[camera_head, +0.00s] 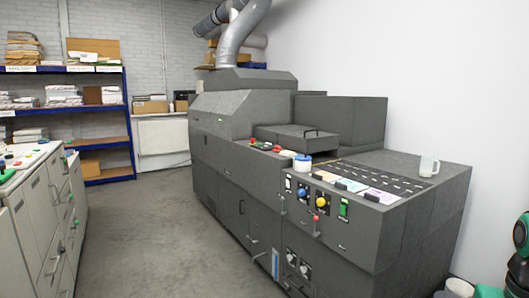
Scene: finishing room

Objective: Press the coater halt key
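The coater appears to be the long dark grey machine (225,150) that runs from the back toward the right front. Farther back, a ledge holds a red button (253,141) and other small coloured controls (277,148). Labels are too small to read, so I cannot tell which control is the halt key.
A white tub with a blue band (302,162) and a clear jug (428,166) stand on the machine. A pale cabinet (35,220) with green knobs stands left. Blue-framed shelves (127,120) are behind. The grey floor (150,230) between is clear. A white bin (459,288) is lower right.

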